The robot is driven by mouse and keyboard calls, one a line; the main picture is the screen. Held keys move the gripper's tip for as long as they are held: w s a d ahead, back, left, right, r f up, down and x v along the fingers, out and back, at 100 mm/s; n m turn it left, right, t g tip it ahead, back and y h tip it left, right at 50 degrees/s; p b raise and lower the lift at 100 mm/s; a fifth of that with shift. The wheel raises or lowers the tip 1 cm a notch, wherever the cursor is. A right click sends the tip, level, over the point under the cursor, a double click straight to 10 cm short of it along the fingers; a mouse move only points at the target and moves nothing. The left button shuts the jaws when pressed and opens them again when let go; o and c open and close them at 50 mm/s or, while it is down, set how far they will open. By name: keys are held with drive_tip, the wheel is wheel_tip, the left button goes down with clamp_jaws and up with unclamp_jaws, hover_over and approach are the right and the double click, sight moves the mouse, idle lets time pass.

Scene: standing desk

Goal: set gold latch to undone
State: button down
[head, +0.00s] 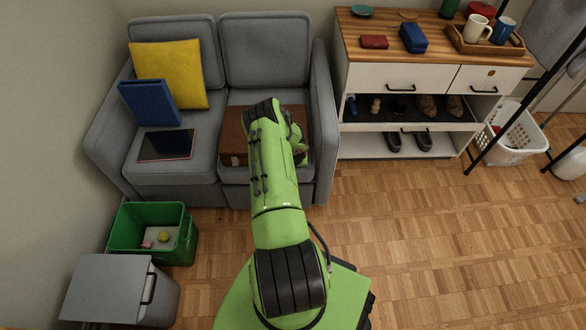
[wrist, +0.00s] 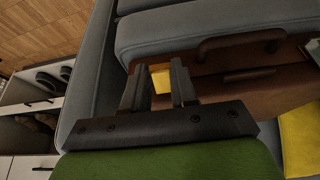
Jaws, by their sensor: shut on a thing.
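A brown case (head: 233,137) lies on the right seat of the grey sofa, partly hidden behind my arm in the head view. In the wrist view the brown case (wrist: 270,92) shows its curved handle (wrist: 232,41). The gold latch (wrist: 161,81) is a small yellow-gold patch on the case's side, between my fingers. My gripper (wrist: 160,76) is shut on the gold latch, one finger on each side. The latch's exact position is partly hidden by the fingers. In the head view the gripper tips are hidden behind my arm.
The grey sofa (head: 175,176) holds a yellow cushion (head: 183,72), a blue box-like item (head: 150,103) and a dark tablet (head: 167,145). A green bin (head: 128,234) stands at left. A wooden-topped cabinet (head: 365,48) stands at right.

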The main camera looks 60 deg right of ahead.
drive_tip(key=shift+w+d+r+g+y+b, duration=0.15)
drive_tip(key=shift+r+g+y+b, duration=0.1)
drive_tip(key=shift+y+b, duration=0.45)
drive_tip(key=shift+d+r+g+y+b, duration=0.15)
drive_tip(key=shift+r+g+y+b, duration=0.2)
drive_tip(key=shift+b, duration=0.55)
drive_tip(key=c, duration=0.9)
unclamp_jaws()
drive_tip(key=r+p, duration=0.1)
drive_tip(key=r, duration=0.4)
drive_tip(key=a+r+p, duration=0.1)
drive_tip(key=r+p, duration=0.1)
drive_tip(key=r, duration=0.3)
drive_tip(key=s+a+r+p, duration=0.1)
drive_tip(key=r, duration=0.4)
drive_tip(key=shift+s+a+r+p, duration=0.1)
drive_tip(key=shift+a+r+p, duration=0.05)
drive_tip(key=shift+r+p, duration=0.15)
